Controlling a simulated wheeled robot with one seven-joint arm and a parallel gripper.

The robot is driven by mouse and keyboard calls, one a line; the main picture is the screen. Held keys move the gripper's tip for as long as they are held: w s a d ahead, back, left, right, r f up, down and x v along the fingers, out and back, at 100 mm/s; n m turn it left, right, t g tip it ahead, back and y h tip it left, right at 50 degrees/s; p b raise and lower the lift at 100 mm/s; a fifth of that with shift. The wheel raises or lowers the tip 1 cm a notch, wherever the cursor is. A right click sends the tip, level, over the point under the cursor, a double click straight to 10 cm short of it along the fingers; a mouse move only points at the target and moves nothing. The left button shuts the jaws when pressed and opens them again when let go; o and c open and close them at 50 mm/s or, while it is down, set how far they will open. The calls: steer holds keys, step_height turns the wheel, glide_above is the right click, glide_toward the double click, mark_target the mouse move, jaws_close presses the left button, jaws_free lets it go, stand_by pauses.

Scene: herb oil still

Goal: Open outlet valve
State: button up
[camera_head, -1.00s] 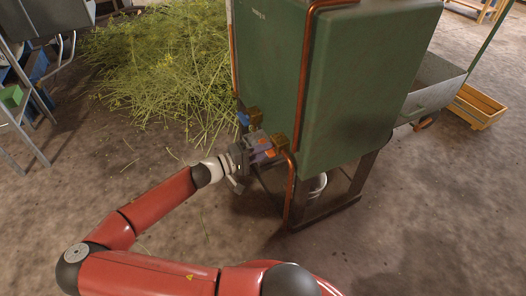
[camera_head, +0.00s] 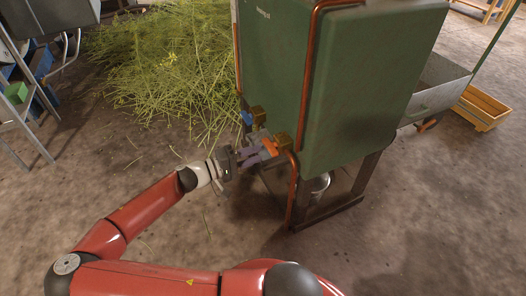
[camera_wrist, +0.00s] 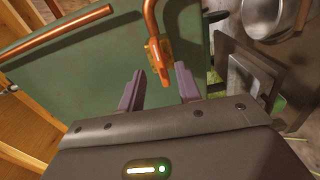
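A brass valve (camera_head: 283,141) with an orange handle (camera_head: 270,146) sits on a copper pipe at the lower left edge of the green tank. In the wrist view, the brass body (camera_wrist: 152,49) is ahead, and the orange handle (camera_wrist: 163,76) points toward my gripper. My gripper (camera_head: 256,149) is at the handle's left in the head view. Its two fingers are spread in the wrist view (camera_wrist: 159,84), with the handle's end in the gap and no visible contact. A second brass valve with a blue handle (camera_head: 246,118) is just behind.
The green tank (camera_head: 376,90) stands close on a dark metal frame (camera_head: 330,212). A copper pipe (camera_head: 292,190) runs down by the valve. Cut herbs (camera_head: 160,65) cover the floor at the back left. A wooden crate (camera_head: 480,110) lies at the right. The front floor is clear.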

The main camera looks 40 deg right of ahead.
steer(key=shift+v, duration=1.55)
steer(key=shift+s, duration=0.1)
steer(key=s+a+f+g+y+p, duration=0.1)
steer(key=s+f+g+y, duration=0.1)
steer(key=s+f+y, duration=0.4)
steer(key=s+a+r+t+y, duration=0.1)
steer(key=a+r+t+y, duration=0.1)
steer(key=a+r+y, duration=0.35)
steer(key=s+a+r+n+t+y+p, duration=0.1)
steer(key=s+a+r+t+y, duration=0.2)
steer(key=r, duration=0.8)
steer(key=s+a+r+n+t+y+p, duration=0.1)
steer(key=s+a+r+t, duration=0.5)
steer(key=r, duration=0.6)
steer(key=shift+a+n+t+y+p, duration=0.35)
steer(key=shift+a+n+t+y, duration=0.15)
steer(key=shift+a+n+y, duration=0.35)
steer(key=shift+d, duration=0.1)
